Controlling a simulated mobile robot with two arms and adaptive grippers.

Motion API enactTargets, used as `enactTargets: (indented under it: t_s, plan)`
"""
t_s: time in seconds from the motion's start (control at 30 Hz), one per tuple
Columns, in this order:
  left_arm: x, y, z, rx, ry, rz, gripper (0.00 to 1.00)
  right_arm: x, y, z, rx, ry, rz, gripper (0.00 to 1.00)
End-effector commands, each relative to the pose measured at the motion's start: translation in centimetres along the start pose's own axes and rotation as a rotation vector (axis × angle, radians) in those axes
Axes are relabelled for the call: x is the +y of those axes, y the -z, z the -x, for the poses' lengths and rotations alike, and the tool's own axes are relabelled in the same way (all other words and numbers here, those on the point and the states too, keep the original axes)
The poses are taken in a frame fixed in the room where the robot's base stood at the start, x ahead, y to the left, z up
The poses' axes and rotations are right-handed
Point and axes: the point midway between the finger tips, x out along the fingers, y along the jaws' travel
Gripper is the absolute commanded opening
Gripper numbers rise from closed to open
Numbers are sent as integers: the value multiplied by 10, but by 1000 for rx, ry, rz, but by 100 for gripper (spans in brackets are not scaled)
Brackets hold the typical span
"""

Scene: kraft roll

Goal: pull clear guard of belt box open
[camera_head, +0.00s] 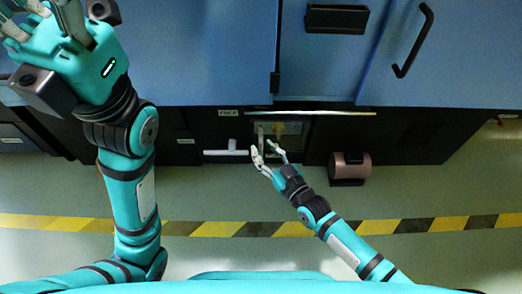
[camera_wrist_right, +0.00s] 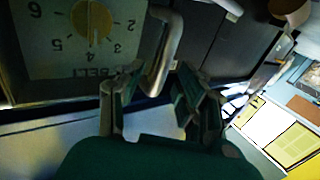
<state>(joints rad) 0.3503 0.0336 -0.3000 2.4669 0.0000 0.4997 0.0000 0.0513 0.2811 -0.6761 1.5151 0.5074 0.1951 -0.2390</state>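The belt box (camera_head: 298,128) is set in the dark lower front of the blue machine, with a yellow dial. The clear guard's outline is hard to make out. A grey bar handle (camera_wrist_right: 166,50) stands out beside the dial. My right gripper (camera_head: 266,153) is at the box front; in its wrist view the fingers (camera_wrist_right: 152,108) are apart, with the handle's lower end between them in the picture. Contact cannot be told. My left gripper (camera_head: 22,20) is raised at upper left, fingers spread and empty.
A white T-shaped handle (camera_head: 226,152) is just left of the box. A brownish cylinder (camera_head: 349,167) sticks out to the right. Blue doors with a black handle (camera_head: 412,40) are above. The floor with its yellow-black stripe (camera_head: 450,224) is clear.

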Motion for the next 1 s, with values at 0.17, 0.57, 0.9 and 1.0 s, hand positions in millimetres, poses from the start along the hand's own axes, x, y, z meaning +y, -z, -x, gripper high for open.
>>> enactTargets:
  t_s: [0.17, 0.57, 0.9, 1.0]
  plan:
    - [2, 6, -3, 25, -9, -3, 40, 0, -1, -17, 0, -1, -1, 36]
    - [2, 6, -5, 28, -11, -4, 40, 0, 0, -20, -2, 0, 0, 28]
    - [2, 6, -5, 28, -11, -3, 40, 0, 0, -20, -2, 0, 0, 0]
    - [2, 6, -5, 28, -11, -3, 40, 0, 0, -20, -2, 0, -1, 0]
